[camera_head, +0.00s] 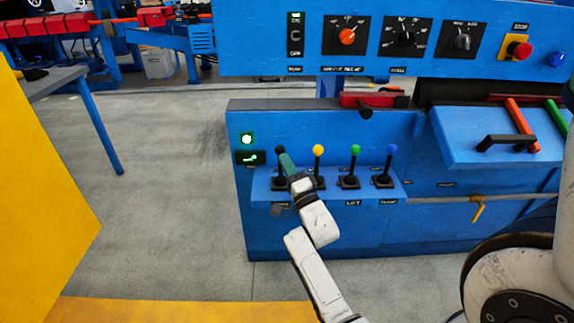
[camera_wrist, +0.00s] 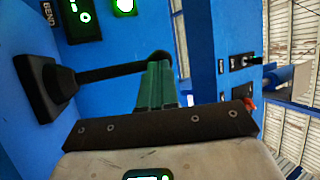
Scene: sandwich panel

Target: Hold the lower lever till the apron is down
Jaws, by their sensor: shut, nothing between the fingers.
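A row of upright levers stands on a blue shelf of the machine: a black-knobbed lever (camera_head: 279,149), a yellow-knobbed one (camera_head: 318,150), a green-knobbed one (camera_head: 355,150) and a blue-knobbed one (camera_head: 391,149). The label under the green one reads LIFT; the label under the blue one is too small to read surely. My gripper (camera_head: 285,158) is shut and empty at the black-knobbed lever. In the wrist view, that lever's dark rod (camera_wrist: 110,72) runs behind the teal fingers (camera_wrist: 158,68); I cannot tell if they touch. A BEND label shows there. I cannot surely identify the apron.
A lit green indicator (camera_head: 247,139) sits left of the levers. A control panel (camera_head: 290,60) with dials and a red stop button (camera_head: 519,49) hangs above. A yellow surface (camera_head: 40,180) stands at left, a grey table (camera_head: 52,80) behind it. Floor between is clear.

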